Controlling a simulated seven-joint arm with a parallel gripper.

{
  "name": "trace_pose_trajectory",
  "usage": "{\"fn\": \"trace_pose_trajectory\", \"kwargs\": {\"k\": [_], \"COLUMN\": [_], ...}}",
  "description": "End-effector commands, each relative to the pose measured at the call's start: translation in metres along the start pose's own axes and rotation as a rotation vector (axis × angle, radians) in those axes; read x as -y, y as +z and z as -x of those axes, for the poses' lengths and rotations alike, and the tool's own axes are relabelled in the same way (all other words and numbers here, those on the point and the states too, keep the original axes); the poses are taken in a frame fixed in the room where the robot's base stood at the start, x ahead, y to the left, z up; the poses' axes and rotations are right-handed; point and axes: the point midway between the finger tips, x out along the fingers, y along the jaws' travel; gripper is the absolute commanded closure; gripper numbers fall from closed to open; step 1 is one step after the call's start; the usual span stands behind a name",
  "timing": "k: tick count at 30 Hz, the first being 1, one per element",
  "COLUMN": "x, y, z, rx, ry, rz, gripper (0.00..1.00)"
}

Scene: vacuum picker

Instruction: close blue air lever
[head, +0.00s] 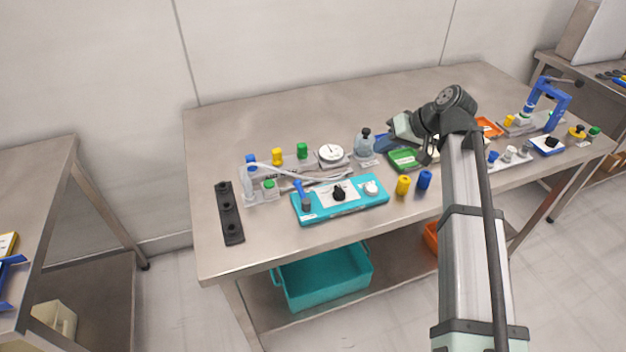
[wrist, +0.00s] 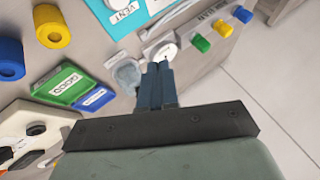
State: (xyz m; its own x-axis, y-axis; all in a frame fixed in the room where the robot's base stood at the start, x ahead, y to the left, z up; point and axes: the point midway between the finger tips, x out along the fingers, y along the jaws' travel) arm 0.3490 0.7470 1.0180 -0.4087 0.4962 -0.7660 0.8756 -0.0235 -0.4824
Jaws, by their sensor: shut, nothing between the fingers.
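A blue lever (head: 299,189) stands tilted at the left end of the teal panel (head: 372,201) in the head view. A blue cap (head: 251,159) sits on the grey manifold behind it, left of a yellow cap (head: 277,155) and a green cap (head: 302,150). I cannot tell for sure which blue part is the air lever. In the wrist view, the blue cap (wrist: 243,14) is at the upper right, ahead of my gripper (wrist: 157,68). My gripper is shut and empty, above the table, right of the panel and apart from both blue parts.
A round white gauge (head: 331,152) and a clear flask (head: 365,144) stand between the manifold and my arm. A green tray (head: 404,160) lies below my gripper. Yellow (head: 403,185) and blue (head: 425,179) cylinders stand near the front edge. A black strip (head: 229,213) lies left.

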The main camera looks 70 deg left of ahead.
Motion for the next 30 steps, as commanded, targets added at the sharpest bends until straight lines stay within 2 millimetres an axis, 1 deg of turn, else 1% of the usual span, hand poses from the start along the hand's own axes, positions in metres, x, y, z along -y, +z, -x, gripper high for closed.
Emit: {"fn": "trace_pose_trajectory", "kwargs": {"k": [1,3,6,9,13,24,26,30], "x": [0.017,0.032,0.049,0.059,0.064,0.065,0.065,0.066], "y": [0.011,0.020,0.030,0.036,0.040,0.039,0.040,0.041], "z": [-0.012,-0.024,-0.036,-0.044,-0.047,-0.048,-0.051,-0.064], "rx": [0.022,0.046,0.069,0.084,0.091,0.091,0.091,0.092], "ry": [-0.018,-0.040,-0.065,-0.081,-0.090,-0.090,-0.090,-0.090], "rz": [0.051,0.114,0.180,0.223,0.246,0.247,0.247,0.247], "gripper": [1.00,1.00,1.00,1.00,1.00,1.00,1.00,1.00]}}
